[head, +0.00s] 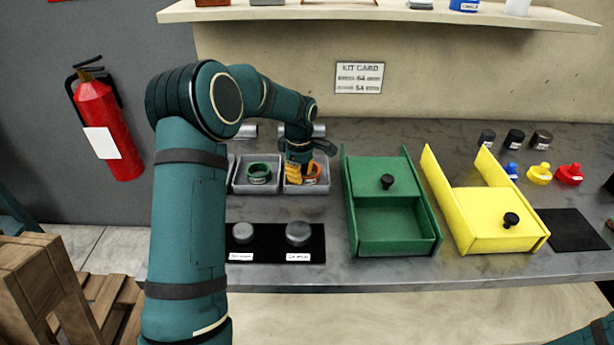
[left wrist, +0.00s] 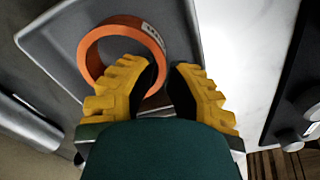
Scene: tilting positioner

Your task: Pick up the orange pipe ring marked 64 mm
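The orange pipe ring (left wrist: 92,47) lies in a grey bin (left wrist: 62,38) in the left wrist view, with a white label on its outer wall too small to read. It also shows in the head view (head: 313,171), partly hidden by my gripper. My left gripper (left wrist: 167,75) has its yellow fingers apart. Its left finger overlaps the ring's opening, its right finger is outside the ring, and the near right wall lies around the gap between them. Contact cannot be told. In the head view the left gripper (head: 294,174) points down into the bin. My right gripper is out of view.
A neighbouring grey bin holds a green ring (head: 258,173). A green box (head: 397,246) and a yellow box (head: 480,200) stand to the right. A shelf (head: 400,14) hangs above.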

